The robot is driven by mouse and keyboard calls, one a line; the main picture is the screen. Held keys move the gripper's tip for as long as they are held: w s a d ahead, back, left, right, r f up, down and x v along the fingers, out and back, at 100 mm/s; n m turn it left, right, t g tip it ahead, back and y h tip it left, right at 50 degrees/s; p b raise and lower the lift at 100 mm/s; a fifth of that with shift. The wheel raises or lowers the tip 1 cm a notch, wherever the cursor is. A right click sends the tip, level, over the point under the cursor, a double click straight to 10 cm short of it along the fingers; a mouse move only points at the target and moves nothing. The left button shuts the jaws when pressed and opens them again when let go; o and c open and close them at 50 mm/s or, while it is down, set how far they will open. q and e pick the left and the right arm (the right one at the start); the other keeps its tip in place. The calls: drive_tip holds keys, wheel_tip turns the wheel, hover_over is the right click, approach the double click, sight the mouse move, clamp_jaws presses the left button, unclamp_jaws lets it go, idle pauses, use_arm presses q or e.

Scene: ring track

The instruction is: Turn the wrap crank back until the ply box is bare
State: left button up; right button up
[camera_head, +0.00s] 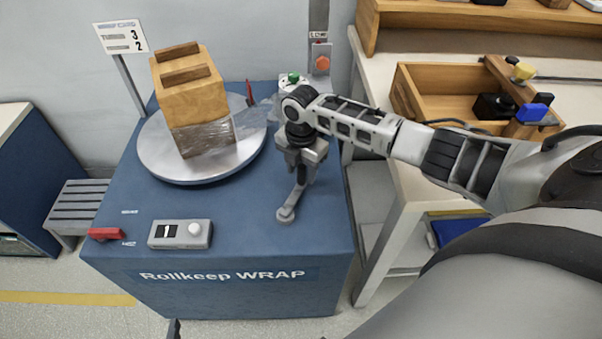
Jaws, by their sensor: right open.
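The ply box (187,90) stands on the round grey turntable (160,168) of the blue wrap machine (240,235). Clear film (207,137) covers the lower part of the box, and its upper part is bare wood. A film strip (252,118) stretches right from the box towards my right arm. The wrap crank (289,208) is a grey lever on the machine top, its round hub nearest me and its other end under my right gripper (302,170). That gripper is open and points down at the crank's far end; its fingers partly hide the handle. My left gripper is not seen.
A counter (180,234) on the machine shows 1, with a red piece (105,234) to its left. On the right, a bench holds a wooden tray (440,92) with tools, close to my right arm.

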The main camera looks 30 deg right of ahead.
drive_tip(key=shift+f, duration=0.8)
clamp_jaws()
drive_tip(key=shift+w+a+r, duration=0.1)
drive_tip(key=shift+w, duration=0.05)
